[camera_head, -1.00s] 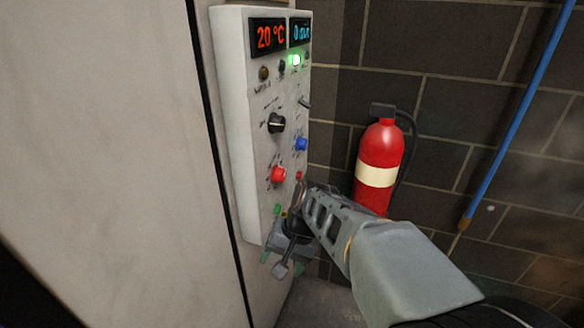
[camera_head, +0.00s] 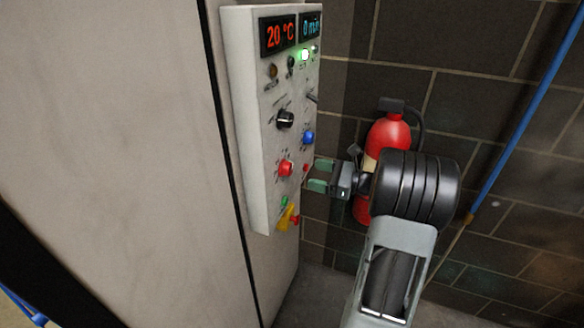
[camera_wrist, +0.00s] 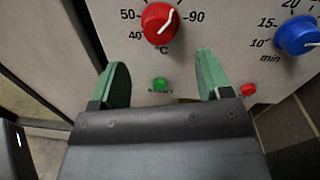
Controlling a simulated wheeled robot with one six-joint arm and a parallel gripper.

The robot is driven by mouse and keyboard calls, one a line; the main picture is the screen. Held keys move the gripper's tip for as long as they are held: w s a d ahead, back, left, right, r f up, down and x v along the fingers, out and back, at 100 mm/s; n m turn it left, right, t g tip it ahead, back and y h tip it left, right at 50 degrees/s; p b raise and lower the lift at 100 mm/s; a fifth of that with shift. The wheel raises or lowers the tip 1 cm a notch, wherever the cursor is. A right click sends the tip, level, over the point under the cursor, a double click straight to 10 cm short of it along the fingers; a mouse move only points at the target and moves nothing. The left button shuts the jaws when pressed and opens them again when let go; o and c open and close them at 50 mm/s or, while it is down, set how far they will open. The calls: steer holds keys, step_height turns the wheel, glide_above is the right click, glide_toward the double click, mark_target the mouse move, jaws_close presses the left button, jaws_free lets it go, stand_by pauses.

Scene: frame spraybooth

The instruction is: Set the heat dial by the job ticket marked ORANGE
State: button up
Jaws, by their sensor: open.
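The red heat dial (camera_head: 285,168) sits on the pale control panel (camera_head: 245,120). In the wrist view the red dial (camera_wrist: 160,24) shows a scale with 40, 50, 90 and °C, and its white pointer leans to the upper right. My gripper (camera_head: 321,175) is open and empty, just right of the red dial and apart from it. In the wrist view my gripper's green fingertips (camera_wrist: 163,78) stand apart below the dial, with the green START button (camera_wrist: 160,85) between them in the picture. No job ticket is seen in these views.
A blue minutes dial (camera_wrist: 297,36) is right of the red one; a red button (camera_wrist: 249,90) is below it. A black knob (camera_head: 285,119) and a display (camera_head: 278,36) reading 20 °C are above. A yellow handle (camera_head: 286,217) is below. A fire extinguisher (camera_head: 390,133) stands behind my arm.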

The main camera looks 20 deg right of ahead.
mark_target(291, 170)
steer(key=p+x, duration=0.1)
steer(key=x, duration=0.7)
steer(key=c, duration=0.9)
steer(key=shift+f, duration=0.1)
